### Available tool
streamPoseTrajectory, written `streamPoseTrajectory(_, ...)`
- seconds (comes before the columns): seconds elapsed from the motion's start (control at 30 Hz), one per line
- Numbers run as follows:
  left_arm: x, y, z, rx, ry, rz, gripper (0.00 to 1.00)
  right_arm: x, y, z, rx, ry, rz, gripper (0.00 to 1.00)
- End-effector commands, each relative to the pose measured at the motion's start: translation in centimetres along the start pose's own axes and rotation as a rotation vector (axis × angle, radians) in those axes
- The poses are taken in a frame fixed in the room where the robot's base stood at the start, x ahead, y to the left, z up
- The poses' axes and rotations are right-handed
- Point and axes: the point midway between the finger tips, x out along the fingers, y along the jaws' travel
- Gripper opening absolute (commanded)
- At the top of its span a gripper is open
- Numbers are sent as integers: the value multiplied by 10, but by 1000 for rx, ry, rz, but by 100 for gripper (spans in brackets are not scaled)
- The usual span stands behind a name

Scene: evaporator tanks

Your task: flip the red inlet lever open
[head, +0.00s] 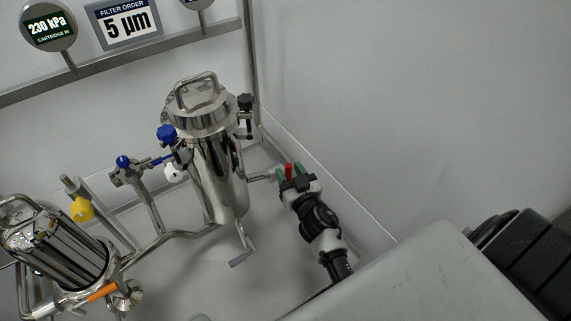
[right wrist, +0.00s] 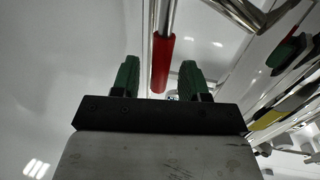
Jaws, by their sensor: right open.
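The red inlet lever (head: 288,167) shows as a short red grip beside the lower right of the tall steel tank. In the right wrist view the red lever (right wrist: 163,62) is a red sleeve on a thin steel rod. My right gripper (head: 290,172) is open, with its two green fingers on either side of the lever. In the wrist view the right gripper (right wrist: 159,76) has the sleeve's end between its fingers, with a visible gap on both sides. Whether the sleeve's end touches the palm I cannot tell. My left gripper is not in view.
The steel tank (head: 219,165) stands left of the gripper, with a blue knob (head: 167,133) and a black knob (head: 245,101). A second vessel with an orange handle (head: 102,291) is at the lower left. Pipes run along the floor. The wall at right is bare.

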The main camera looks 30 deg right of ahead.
Motion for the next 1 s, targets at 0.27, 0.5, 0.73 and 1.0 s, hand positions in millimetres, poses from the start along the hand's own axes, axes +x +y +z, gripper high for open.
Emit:
streamPoseTrajectory(0.27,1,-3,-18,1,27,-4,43,28,1,0,-1,0,1,44)
streamPoseTrajectory(0.5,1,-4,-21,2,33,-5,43,29,1,1,-1,-1,1,44)
streamPoseTrajectory(0.73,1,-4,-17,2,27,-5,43,29,0,0,-1,-1,1,17)
streamPoseTrajectory(1.0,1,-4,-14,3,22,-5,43,29,0,0,-1,-1,1,0)
